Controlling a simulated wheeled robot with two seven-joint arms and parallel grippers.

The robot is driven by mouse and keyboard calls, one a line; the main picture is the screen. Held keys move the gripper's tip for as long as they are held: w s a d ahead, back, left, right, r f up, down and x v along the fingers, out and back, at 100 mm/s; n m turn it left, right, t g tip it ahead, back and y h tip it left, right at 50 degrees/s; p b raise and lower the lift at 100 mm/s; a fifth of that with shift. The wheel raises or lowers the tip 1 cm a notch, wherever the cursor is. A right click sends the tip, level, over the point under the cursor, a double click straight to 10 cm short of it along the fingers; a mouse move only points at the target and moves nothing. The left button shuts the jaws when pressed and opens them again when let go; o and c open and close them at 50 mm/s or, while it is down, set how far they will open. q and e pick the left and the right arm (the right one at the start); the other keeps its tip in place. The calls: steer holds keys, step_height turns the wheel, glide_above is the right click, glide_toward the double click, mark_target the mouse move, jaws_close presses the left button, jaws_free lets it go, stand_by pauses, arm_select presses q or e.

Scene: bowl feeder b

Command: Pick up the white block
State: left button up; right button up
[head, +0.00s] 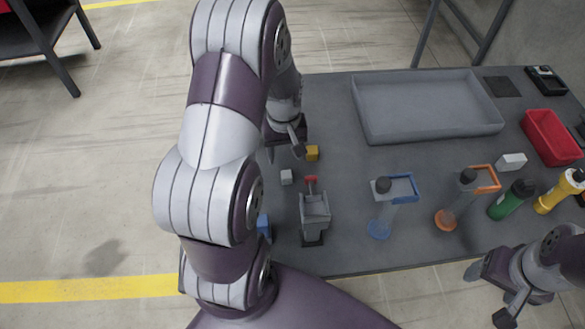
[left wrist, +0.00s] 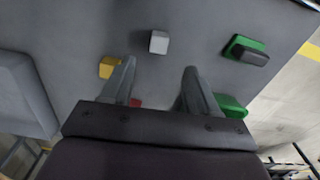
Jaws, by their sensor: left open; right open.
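The white block (head: 286,177) is a small pale cube on the grey table, just in front of my left gripper in the head view. My left gripper (head: 284,152) is open and empty above the table. In the left wrist view the white block (left wrist: 159,42) shows beyond the fingertips of my left gripper (left wrist: 160,70), roughly in line with the gap between them and apart from both. My right gripper (head: 494,291) is open and empty at the lower right, off the table's front edge.
A yellow block (head: 312,153) lies close to the white block; a grey device (head: 314,208) with a red top stands nearby. A blue block (head: 264,225) is partly hidden by my arm. A green-and-dark object (left wrist: 246,50) shows in the wrist view. A grey tray (head: 428,131) lies behind.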

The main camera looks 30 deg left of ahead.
mark_target(286, 173)
arm_select(q)
steer(key=f, duration=0.9)
steer(key=shift+w+a+f, duration=0.1)
steer(key=shift+w+f, duration=0.1)
steer(key=shift+f, duration=0.05)
jaws_close()
